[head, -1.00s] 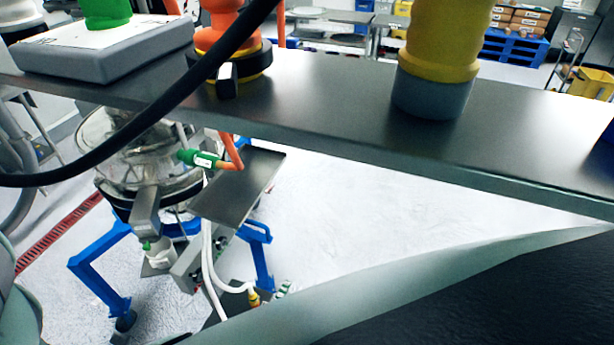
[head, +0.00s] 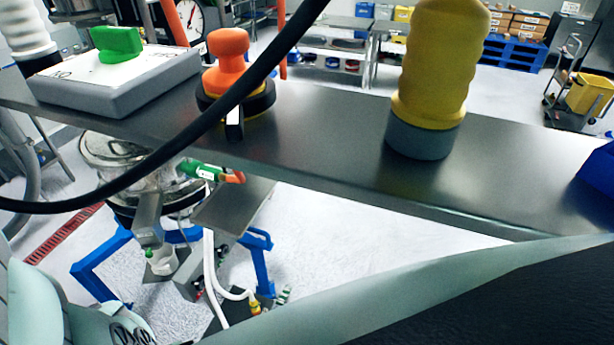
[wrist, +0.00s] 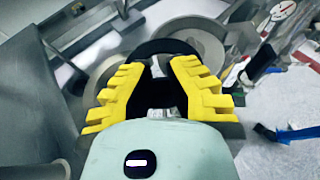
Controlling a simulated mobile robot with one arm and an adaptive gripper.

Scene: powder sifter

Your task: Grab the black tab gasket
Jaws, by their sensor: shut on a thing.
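In the wrist view my gripper (wrist: 166,88) has yellow stepped fingers. It is shut on the black tab gasket (wrist: 181,46), a dark band that curves beyond the fingertips, with black also filling the space between the fingers. The fingers hide part of it, and I cannot make out its tab. My gripper is out of the head view. There, another black ring with a small tab (head: 235,122) lies on the metal shelf beneath an orange knob (head: 228,52).
The long metal shelf (head: 310,145) also bears a grey-and-white block (head: 115,82) with a green piece, and a yellow cylinder with a grey base (head: 440,65). A steel sifter (head: 105,150) on a blue frame stands below. A black cable crosses the head view.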

